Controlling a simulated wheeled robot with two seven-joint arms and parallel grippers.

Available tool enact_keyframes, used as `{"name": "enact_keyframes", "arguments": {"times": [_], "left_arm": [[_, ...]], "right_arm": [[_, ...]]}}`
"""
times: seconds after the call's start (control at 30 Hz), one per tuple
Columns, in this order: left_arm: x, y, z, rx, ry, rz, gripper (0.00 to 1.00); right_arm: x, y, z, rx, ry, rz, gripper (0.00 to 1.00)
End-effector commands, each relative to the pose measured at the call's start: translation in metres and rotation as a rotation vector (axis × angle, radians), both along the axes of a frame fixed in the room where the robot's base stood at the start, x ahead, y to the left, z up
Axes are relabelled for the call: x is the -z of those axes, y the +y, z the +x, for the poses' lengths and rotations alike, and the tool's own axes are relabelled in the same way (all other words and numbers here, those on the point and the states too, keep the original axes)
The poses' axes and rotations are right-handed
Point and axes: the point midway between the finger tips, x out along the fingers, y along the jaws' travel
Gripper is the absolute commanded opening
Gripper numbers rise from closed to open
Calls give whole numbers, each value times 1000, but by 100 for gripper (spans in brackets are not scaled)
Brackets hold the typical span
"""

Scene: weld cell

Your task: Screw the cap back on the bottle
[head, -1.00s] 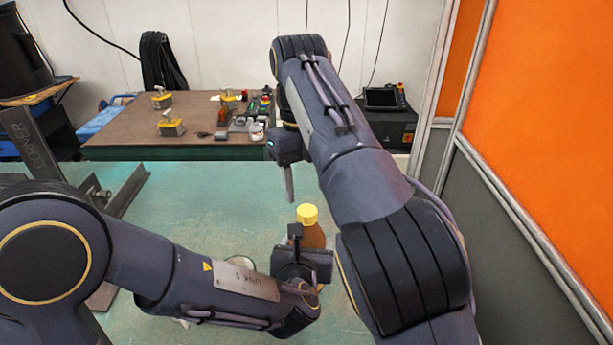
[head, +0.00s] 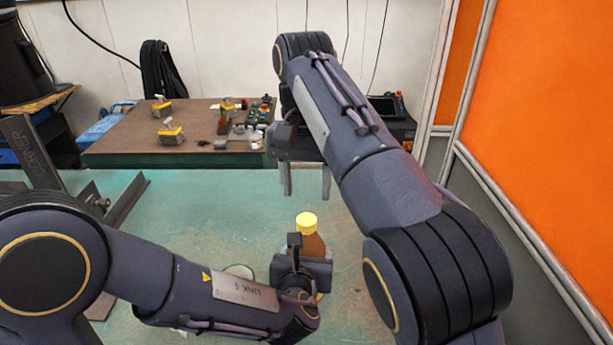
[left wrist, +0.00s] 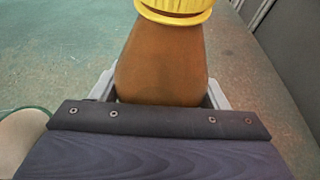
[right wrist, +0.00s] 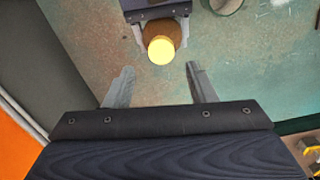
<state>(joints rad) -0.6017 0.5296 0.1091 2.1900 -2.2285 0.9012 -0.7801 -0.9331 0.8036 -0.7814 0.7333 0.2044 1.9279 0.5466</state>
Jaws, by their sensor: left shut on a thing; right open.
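The brown bottle (head: 313,246) stands upright on the green table, with the yellow cap (head: 306,222) on its neck. My left gripper (head: 302,266) is shut around the bottle's body; in the left wrist view its fingers flank the bottle (left wrist: 162,62), and the cap (left wrist: 176,10) shows at the top edge. I cannot tell how tightly the cap sits. My right gripper (head: 306,180) is open and empty, above and beyond the bottle, apart from the cap. The right wrist view shows the cap (right wrist: 161,50) from above, ahead of the open fingers (right wrist: 160,88).
The green table (head: 200,215) has free room left of the bottle. A round container (head: 240,271) is partly hidden behind my left arm. Dark metal angle pieces (head: 125,205) lie at the left. A brown table (head: 130,140) with tools stands behind. An orange-and-grey partition (head: 545,130) is at the right.

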Motion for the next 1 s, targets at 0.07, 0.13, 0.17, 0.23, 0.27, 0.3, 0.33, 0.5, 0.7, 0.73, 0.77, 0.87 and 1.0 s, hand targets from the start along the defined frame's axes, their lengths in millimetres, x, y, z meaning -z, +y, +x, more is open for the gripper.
{"name": "enact_keyframes", "arguments": {"times": [0.07,0.13,0.17,0.23,0.27,0.3,0.33,0.5,0.7,0.73,0.77,0.87,1.0], "left_arm": [[0,0,0,0,-1,0,4],[0,0,0,0,-1,0,4],[0,0,0,0,-1,0,4],[0,0,0,0,-1,0,4],[0,0,0,0,-1,-1,4],[0,0,0,0,-1,0,4],[0,0,0,0,-1,0,4],[0,0,0,0,-1,0,4],[0,0,0,0,-1,0,4],[0,0,0,0,-1,0,4],[0,0,0,0,-1,0,4],[0,0,0,0,-1,-1,4],[0,0,0,0,-1,-1,4]], "right_arm": [[-2,-1,0,-196,-3,11,51],[-3,0,0,-378,-6,20,51],[-4,0,0,-456,-7,23,51],[-6,0,-1,-636,-10,30,51],[-6,0,-1,-711,-11,33,51],[-7,0,-1,-807,-13,36,51],[-8,0,-1,-875,-14,37,51],[-10,-1,-1,-1184,-19,44,51],[-12,0,-2,-1355,-21,46,51],[-12,0,-2,-1364,-21,46,51],[-12,0,-2,-1371,-21,45,51],[-12,0,-2,-1377,-21,46,51],[-12,0,-2,-1375,-21,46,51]]}}
